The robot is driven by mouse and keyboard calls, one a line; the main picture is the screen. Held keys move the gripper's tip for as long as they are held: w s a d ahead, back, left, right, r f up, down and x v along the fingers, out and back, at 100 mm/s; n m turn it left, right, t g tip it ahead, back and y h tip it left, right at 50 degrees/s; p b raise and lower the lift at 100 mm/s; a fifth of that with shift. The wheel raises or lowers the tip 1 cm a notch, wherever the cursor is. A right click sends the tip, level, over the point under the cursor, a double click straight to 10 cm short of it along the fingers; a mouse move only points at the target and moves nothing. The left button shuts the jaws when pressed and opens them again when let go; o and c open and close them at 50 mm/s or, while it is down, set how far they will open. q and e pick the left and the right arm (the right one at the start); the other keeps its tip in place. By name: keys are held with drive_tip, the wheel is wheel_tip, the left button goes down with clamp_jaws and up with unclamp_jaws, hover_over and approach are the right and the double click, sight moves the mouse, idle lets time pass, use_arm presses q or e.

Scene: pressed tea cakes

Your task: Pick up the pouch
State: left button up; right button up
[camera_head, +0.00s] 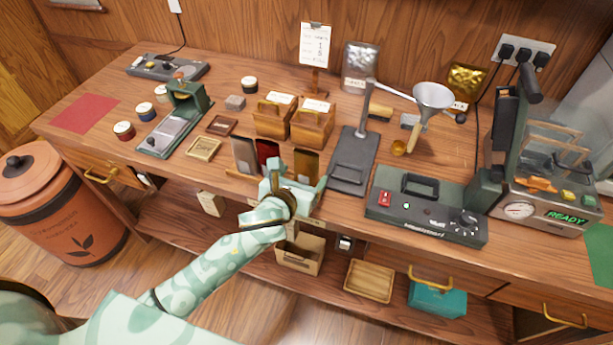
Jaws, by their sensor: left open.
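Three small upright pouches stand in a row near the front edge of the wooden counter: a grey one (243,155), a red one (267,152) and a brown one (306,162). I cannot tell which one is the pouch meant. My left gripper (297,177) is open at the front of this row, with the brown pouch just behind it and between its fingers in the picture. I cannot tell if it touches the pouch. The gripper hides the lower part of the brown pouch. My right gripper is not in view.
Two wooden boxes (271,121) stand behind the pouches. A dark stand (351,163) is close on the right, then a black sealer (425,212) and a machine reading READY (565,216). A silver packet (360,58) and gold packet (465,80) are at the back.

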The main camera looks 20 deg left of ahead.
sight(309, 168)
use_arm(q)
drive_tip(key=b+x, duration=0.1)
drive_tip(key=x, duration=0.3)
drive_tip(key=shift+w+d, duration=0.15)
drive_tip(key=shift+w, duration=0.25)
drive_tip(key=shift+r, duration=0.15)
drive_tip(key=c, duration=1)
drive_tip(key=shift+s, duration=0.1)
drive_tip(key=shift+c, duration=0.2)
drive_tip(key=shift+r, duration=0.1)
